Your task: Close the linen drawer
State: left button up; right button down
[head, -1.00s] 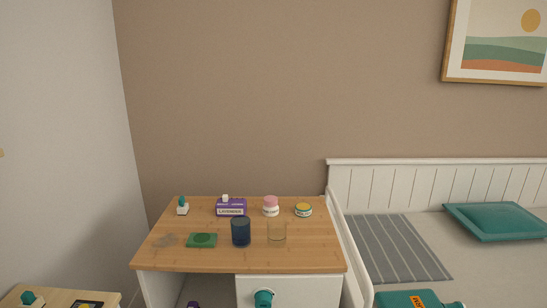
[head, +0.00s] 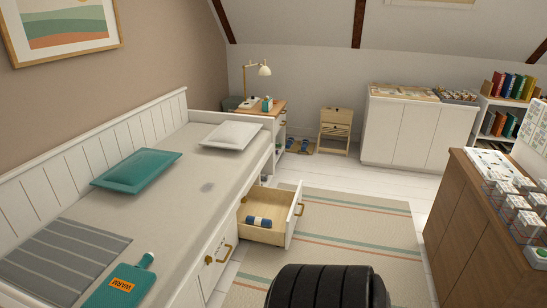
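A linen drawer (head: 264,235) stands pulled out from the base of the white daybed (head: 196,255), in the middle of the head view. Its inside is pale wood, and its white front faces right with a brass handle (head: 300,211). A rolled dark blue and white item (head: 259,222) lies inside. Neither gripper is in view. A black ribbed part at the bottom edge looks like a part of me, well in front of the drawer.
A striped rug (head: 360,228) covers the floor right of the drawer. A brown cabinet (head: 470,225) with several boxes on top stands at the right. A nightstand with a lamp (head: 263,70), a wooden step stool (head: 336,130) and a white cabinet (head: 415,130) stand at the back.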

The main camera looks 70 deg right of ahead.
aim_at(282, 206)
jog(key=z, duration=2.55)
jog(key=i+u, duration=0.15)
jog(key=u, duration=0.2)
jog(key=i+l+u, duration=0.1)
jog(key=u, duration=0.25)
jog(key=i+l+u, duration=0.25)
jog(key=i+l, duration=0.45)
jog(key=i+l+u, duration=0.3)
jog(key=i+l, duration=0.3)
jog(key=l, duration=0.2)
